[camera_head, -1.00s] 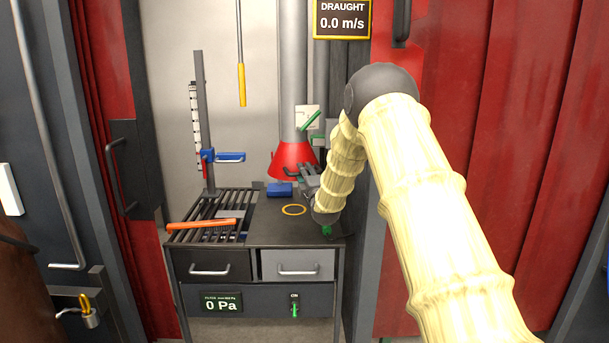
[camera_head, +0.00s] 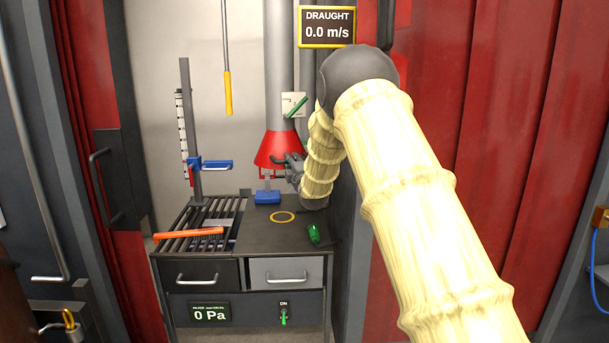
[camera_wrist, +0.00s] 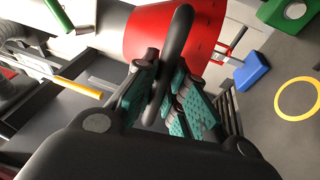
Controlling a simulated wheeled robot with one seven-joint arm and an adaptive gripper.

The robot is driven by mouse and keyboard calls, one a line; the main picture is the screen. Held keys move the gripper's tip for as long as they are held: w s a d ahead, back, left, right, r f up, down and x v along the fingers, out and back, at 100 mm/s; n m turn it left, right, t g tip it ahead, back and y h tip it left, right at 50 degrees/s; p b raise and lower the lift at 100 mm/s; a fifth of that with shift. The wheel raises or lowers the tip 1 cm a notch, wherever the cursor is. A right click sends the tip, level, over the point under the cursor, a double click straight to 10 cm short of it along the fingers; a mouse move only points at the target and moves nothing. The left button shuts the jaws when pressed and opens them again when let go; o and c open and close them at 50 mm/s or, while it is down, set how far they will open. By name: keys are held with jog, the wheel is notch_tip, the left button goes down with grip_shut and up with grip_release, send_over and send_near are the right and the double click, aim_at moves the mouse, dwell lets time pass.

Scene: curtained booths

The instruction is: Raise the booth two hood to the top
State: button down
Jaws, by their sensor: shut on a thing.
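The red hood (camera_head: 281,148) hangs at the lower end of a grey duct (camera_head: 279,50) in the booth, above the table's right half. My gripper (camera_head: 288,168) is at the hood's lower right side. In the wrist view, my gripper's teal-padded fingers (camera_wrist: 167,92) are shut on the dark hood handle (camera_wrist: 174,50), in front of the red hood (camera_wrist: 165,38). A white plate with a green lever (camera_head: 294,105) is on the duct above the hood. Which booth number this is, I cannot tell.
The black table (camera_head: 262,238) holds a blue block (camera_head: 267,197), a yellow ring (camera_head: 283,216), a green object (camera_head: 314,233) and an orange bar (camera_head: 188,233). A clamp stand (camera_head: 188,110) is at left. A draught sign (camera_head: 327,27) reads 0.0 m/s. Red curtains flank the booth.

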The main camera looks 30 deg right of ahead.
notch_tip(320, 180, up, 30)
jog(key=p, duration=0.4)
jog(key=c, duration=1.5)
grip_release()
jog(key=shift+f, duration=0.1)
jog(key=shift+o, duration=0.2)
jog(key=v, duration=1.2)
jog(key=shift+f, duration=0.15)
